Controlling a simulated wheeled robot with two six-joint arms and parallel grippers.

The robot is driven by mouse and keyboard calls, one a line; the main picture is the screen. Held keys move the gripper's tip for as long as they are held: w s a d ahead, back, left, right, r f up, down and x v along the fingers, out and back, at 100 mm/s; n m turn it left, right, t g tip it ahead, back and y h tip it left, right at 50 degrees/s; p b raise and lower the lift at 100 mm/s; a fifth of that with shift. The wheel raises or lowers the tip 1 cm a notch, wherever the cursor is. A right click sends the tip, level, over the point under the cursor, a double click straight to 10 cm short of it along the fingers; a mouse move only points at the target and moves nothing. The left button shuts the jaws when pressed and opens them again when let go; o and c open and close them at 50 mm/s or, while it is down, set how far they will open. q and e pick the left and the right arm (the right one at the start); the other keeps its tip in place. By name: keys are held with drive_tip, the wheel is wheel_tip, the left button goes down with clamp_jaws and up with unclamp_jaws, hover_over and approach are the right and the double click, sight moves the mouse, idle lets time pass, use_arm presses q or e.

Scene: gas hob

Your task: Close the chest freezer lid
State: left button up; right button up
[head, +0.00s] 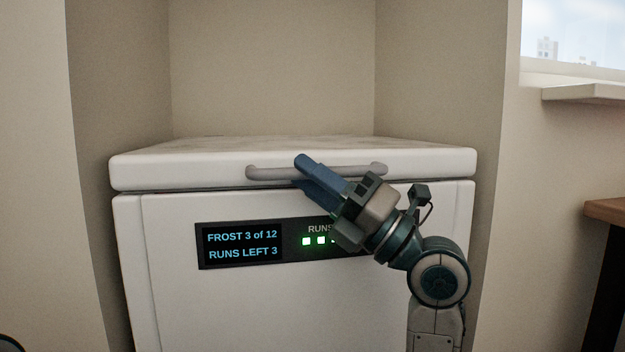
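The white chest freezer (160,300) stands in an alcove. Its lid (190,170) lies flat and level over the body, with a thin dark seam between them. A grey bar handle (265,173) runs along the lid's front edge. My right gripper (298,171) reaches in from the lower right, its blue fingers at the middle of the handle. One finger crosses in front of the handle and the other shows just below it. The fingers hide part of the bar, and I cannot tell whether they grip it. My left gripper is not in view.
A display panel (242,243) on the freezer front reads "FROST 3 of 12" and "RUNS LEFT 3", with green lights partly hidden by my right gripper. Alcove walls stand close on both sides. A wooden table edge (605,208) and a window sill (585,93) are at the right.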

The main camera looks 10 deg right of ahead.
drive_tip(key=p+v, duration=0.1)
drive_tip(key=v, duration=0.9)
drive_tip(key=shift+s+d+f, duration=0.2)
drive_tip(key=shift+d, duration=0.05)
idle(0.5)
